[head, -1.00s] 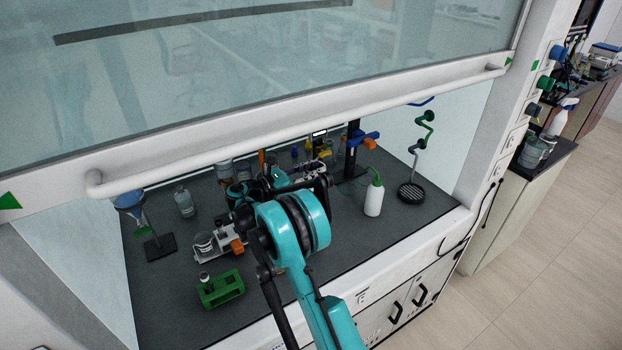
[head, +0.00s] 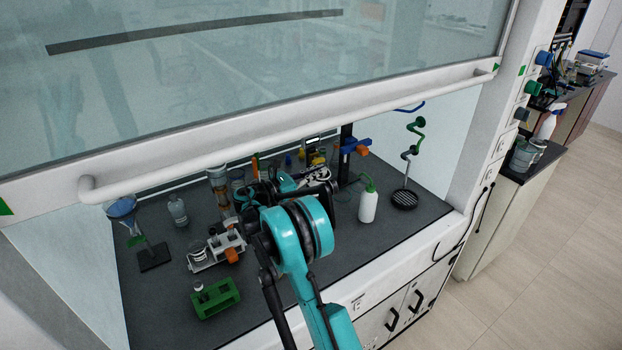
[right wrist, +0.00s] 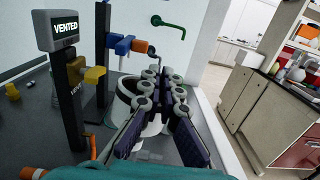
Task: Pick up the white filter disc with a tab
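I cannot make out the white filter disc with a tab in either view. My right gripper (head: 262,187) is inside the fumehood, over the middle of the bench and partly hidden by my own teal arm. In the right wrist view its dark, jointed fingers (right wrist: 163,82) lie close together near the middle. Whether they are open or shut is unclear. Behind them a white rounded vessel (right wrist: 126,88) is partly hidden. My left gripper is not in view.
A green rack (head: 216,298) and a funnel stand (head: 154,256) are on the left. A white wash bottle (head: 368,206) and a black round base (head: 405,199) are on the right. The raised sash handle (head: 290,121) crosses above.

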